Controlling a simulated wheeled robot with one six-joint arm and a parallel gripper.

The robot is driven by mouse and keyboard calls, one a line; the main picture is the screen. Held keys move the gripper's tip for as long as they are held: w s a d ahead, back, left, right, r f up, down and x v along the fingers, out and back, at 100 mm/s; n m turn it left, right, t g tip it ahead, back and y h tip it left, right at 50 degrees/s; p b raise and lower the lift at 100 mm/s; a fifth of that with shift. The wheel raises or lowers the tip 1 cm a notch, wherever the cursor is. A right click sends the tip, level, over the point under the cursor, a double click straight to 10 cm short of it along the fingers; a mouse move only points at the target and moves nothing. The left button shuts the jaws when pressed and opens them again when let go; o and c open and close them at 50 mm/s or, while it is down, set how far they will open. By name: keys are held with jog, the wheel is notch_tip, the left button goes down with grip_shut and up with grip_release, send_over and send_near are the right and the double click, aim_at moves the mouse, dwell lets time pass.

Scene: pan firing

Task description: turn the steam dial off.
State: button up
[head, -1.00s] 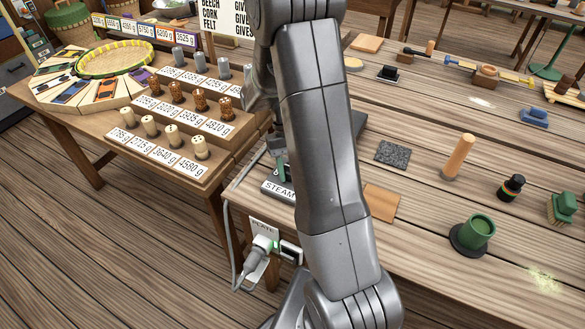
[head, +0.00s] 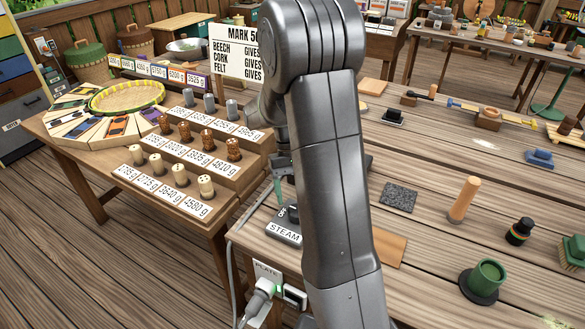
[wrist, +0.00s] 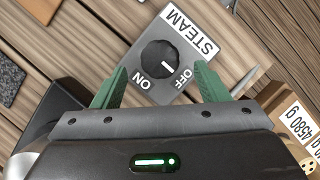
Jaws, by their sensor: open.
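The steam dial (wrist: 165,65) is a dark round knob on a grey panel marked STEAM (wrist: 206,42), with ON and OFF lettered beside it. A short white mark on the knob lies towards the OFF side; its exact setting is hard to tell. The panel also shows in the head view (head: 283,233), on the near left corner of the wooden bench. My gripper (wrist: 161,70) is open and empty, its green fingers on either side of the dial in the wrist view. One finger shows above the panel in the head view (head: 278,188); the other is hidden.
A stepped rack (head: 190,165) of pegs with weight labels stands on the left table. A plugged-in cable and PLATE sign (head: 267,270) are at the bench edge. A dark grey slab (head: 398,196) and a green cup (head: 486,278) lie on the bench to the right.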

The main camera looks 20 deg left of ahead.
jog(key=v, duration=0.8)
jog(key=shift+f, duration=0.1)
jog(key=x, duration=1.3)
jog(key=shift+s+d+f, duration=0.15)
jog(key=shift+s+f, duration=0.05)
jog(key=shift+f, duration=0.15)
